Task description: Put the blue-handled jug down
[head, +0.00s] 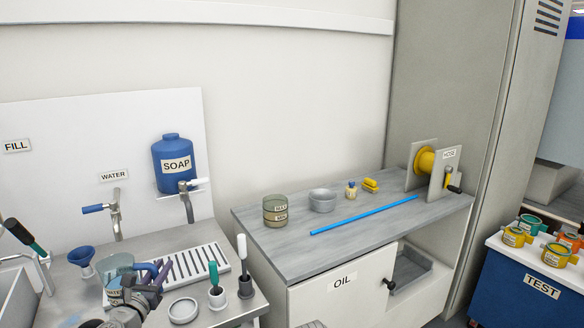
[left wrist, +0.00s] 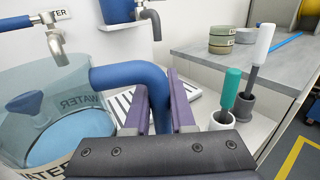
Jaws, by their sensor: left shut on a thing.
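The clear jug (head: 116,282) with a blue handle (left wrist: 133,76) holds water and bears a WATER label. It stands upright near the left end of the slotted drip tray (head: 213,262); I cannot tell whether its base touches. My left gripper (head: 155,278) is shut on the blue handle, at the jug's right side. In the left wrist view the jug (left wrist: 40,92) fills the left side, and the purple fingers (left wrist: 160,112) lie on both sides of the handle. My right gripper is not in view.
A blue funnel (head: 82,257) stands left of the jug. A round grey dish (head: 183,310) and two upright brushes (head: 216,290) in holders are at right. The WATER tap (head: 115,215) and SOAP tap (head: 188,202) rise behind. A grey counter (head: 270,238) lies further right.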

